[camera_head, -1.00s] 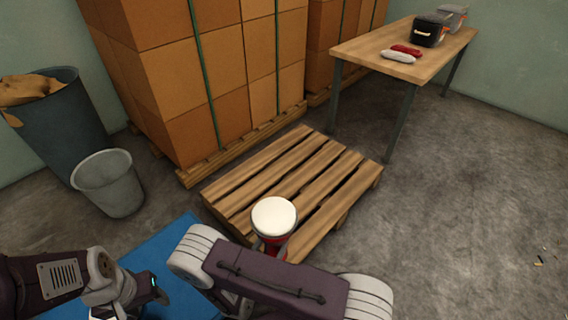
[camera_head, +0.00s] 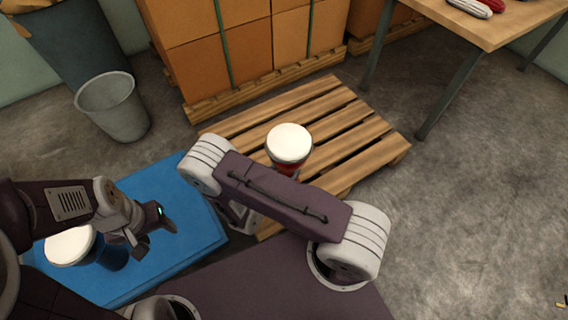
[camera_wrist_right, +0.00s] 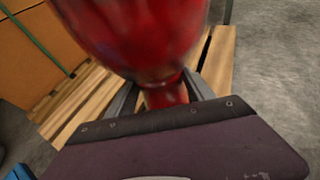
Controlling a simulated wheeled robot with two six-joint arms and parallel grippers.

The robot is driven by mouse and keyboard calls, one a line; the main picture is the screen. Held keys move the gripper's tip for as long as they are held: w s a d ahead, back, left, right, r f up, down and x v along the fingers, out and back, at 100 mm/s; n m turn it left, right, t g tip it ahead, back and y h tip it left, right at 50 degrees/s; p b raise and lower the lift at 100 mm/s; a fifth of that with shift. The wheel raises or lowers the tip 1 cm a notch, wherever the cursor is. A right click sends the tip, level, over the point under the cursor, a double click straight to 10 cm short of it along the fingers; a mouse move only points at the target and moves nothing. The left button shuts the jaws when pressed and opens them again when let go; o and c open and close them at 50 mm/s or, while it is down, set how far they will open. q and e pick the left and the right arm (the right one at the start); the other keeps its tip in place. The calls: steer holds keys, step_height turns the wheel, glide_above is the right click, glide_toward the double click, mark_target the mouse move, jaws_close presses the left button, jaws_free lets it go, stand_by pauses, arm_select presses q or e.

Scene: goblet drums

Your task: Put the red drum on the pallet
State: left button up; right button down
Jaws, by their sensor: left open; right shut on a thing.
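The red drum (camera_head: 287,149) has a white top and shows over the wooden pallet (camera_head: 345,144) in the head view. My right arm covers its lower part there. In the right wrist view the red drum (camera_wrist_right: 140,35) fills the top, and my right gripper (camera_wrist_right: 158,95) is shut around its narrow stem. The pallet's slats (camera_wrist_right: 75,108) show behind it. I cannot tell whether the drum's foot touches the slats. My left gripper (camera_head: 150,232) is open and empty above the blue mat (camera_head: 190,225).
A blue drum (camera_head: 80,250) with a white top stands on the blue mat, close to my left gripper. Stacked boxes (camera_head: 245,45) stand behind the pallet. A grey bucket (camera_head: 113,107) is at left. A wooden table (camera_head: 490,22) is at upper right.

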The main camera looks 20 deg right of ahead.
steer(key=w+f+b, duration=0.6)
steer(key=f, duration=0.1)
steer(key=shift+a+f+b, duration=0.15)
steer(key=shift+f+b, duration=0.15)
steer(key=shift+f, duration=0.1)
arm_select(q)
step_height(320, 180, down, 8)
arm_select(e)
steer(key=shift+c, duration=1.9)
jaws_free()
arm_select(q)
steer(key=shift+r, duration=0.1)
arm_select(e)
steer(key=shift+r, duration=0.1)
arm_select(q)
step_height(320, 180, up, 6)
steer(key=p, duration=0.6)
arm_select(e)
steer(key=v, duration=1.2)
